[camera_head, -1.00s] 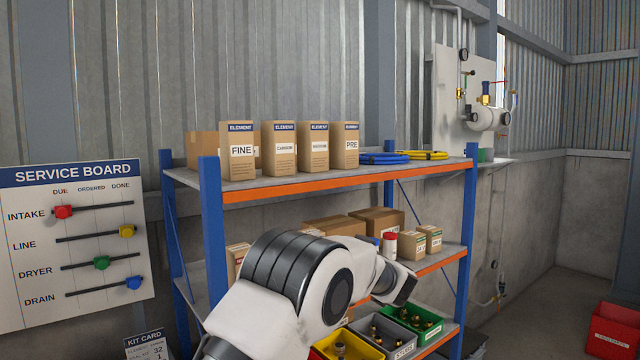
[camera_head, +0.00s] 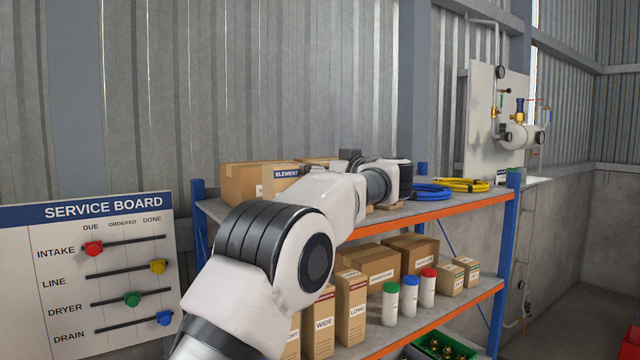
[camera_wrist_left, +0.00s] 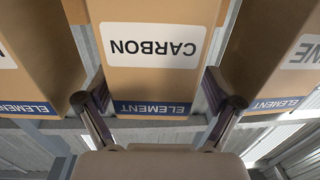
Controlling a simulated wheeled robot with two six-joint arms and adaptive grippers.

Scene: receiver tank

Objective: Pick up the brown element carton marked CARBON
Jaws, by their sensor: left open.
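The brown CARBON carton (camera_wrist_left: 150,82) fills the middle of the left wrist view, its white label and blue ELEMENT band upside down there. My left gripper (camera_wrist_left: 158,101) is open, with one finger on each side of this carton. I cannot tell whether the fingers touch it. In the head view my left arm reaches up to the top shelf and hides the CARBON carton and the gripper's fingers. One carton with an ELEMENT band (camera_head: 286,174) shows partly there, its name hidden. My right gripper is not in view.
In the wrist view, neighbouring ELEMENT cartons stand close on the left (camera_wrist_left: 35,65) and right (camera_wrist_left: 270,55). The blue and orange shelf rack (camera_head: 440,222) also holds blue hose (camera_head: 432,192) and yellow hose (camera_head: 465,185) above, with boxes and bottles below. The service board (camera_head: 110,270) stands left.

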